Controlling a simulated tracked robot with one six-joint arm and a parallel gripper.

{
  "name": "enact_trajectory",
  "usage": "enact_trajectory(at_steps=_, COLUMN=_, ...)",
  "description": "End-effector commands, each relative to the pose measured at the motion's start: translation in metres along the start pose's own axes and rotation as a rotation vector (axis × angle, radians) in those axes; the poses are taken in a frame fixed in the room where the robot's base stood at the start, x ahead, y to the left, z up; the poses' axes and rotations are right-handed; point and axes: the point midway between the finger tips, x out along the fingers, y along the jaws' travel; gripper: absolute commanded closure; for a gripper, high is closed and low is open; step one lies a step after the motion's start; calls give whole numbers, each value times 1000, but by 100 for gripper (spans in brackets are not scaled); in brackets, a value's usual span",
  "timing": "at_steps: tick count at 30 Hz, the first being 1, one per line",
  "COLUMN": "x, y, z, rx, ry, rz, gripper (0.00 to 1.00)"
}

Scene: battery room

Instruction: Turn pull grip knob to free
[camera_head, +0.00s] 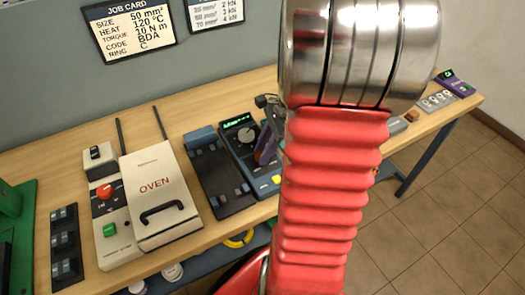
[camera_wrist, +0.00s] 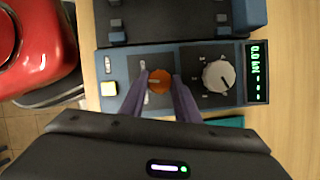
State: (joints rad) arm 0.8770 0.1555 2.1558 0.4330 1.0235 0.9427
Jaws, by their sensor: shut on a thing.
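The orange knob (camera_wrist: 159,80), which I take as the pull grip knob, sits on a blue-grey panel (camera_wrist: 195,60) in the wrist view. A pale mark shows on its face; its exact setting is too small to read. My gripper (camera_wrist: 160,92) has its two purple fingers on either side of the knob, shut on it. In the head view my gripper (camera_head: 267,150) reaches down onto the same tester (camera_head: 243,160), and the knob is hidden there.
A larger grey knob (camera_wrist: 218,74) and a green display (camera_wrist: 259,72) are right of the orange knob; a lit yellow button (camera_wrist: 109,88) is left. A white oven (camera_head: 158,190) stands on the bench. My red arm hides the bench's middle.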

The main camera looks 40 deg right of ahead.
Motion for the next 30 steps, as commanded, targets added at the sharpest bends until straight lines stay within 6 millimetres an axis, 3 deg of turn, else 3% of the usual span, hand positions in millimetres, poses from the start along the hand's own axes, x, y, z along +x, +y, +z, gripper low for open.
enact_trajectory(at_steps=30, x=0, y=-10, z=2, rx=-843, ry=10, rz=339, gripper=94)
